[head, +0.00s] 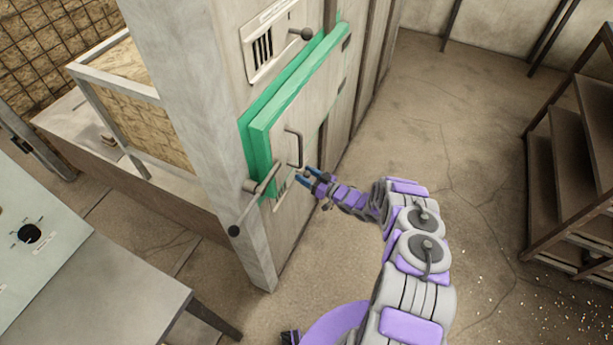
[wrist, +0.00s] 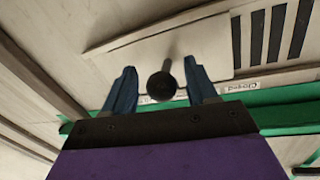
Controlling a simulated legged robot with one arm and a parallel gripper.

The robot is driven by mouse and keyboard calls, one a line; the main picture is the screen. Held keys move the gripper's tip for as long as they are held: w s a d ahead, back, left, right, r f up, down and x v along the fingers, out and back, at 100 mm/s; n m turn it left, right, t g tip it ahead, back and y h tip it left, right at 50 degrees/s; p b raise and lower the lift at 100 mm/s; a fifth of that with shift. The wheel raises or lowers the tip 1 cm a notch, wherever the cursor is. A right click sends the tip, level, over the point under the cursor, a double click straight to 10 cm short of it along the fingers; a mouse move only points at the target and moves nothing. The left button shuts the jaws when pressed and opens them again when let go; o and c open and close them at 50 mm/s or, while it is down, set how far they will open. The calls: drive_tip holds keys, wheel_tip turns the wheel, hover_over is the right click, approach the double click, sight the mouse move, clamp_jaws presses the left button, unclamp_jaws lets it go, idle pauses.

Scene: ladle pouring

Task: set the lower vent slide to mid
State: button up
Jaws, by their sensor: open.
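The lower vent plate (wrist: 200,52) fills the upper part of the wrist view, with dark slots at its right. Its slide knob (wrist: 161,86), a dark round end on a thin rod, stands out from the plate. My gripper (wrist: 160,72) is open, with one blue finger on each side of the knob; I see gaps on both sides. In the head view my gripper (head: 312,178) is just below the door handle at the wall, and the lower vent (head: 281,192) shows only partly beside it. A label beside the plate reads "Closed", upside down in the wrist view.
The green-edged door (head: 260,125) with its bar handle (head: 294,148) is just above my gripper. A lever (head: 252,203) sticks out at its lower left. The upper vent (head: 268,45) has its own knob (head: 306,34). A shelf rack (head: 570,180) stands right; the floor between is clear.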

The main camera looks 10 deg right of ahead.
clamp_jaws()
idle(0.6)
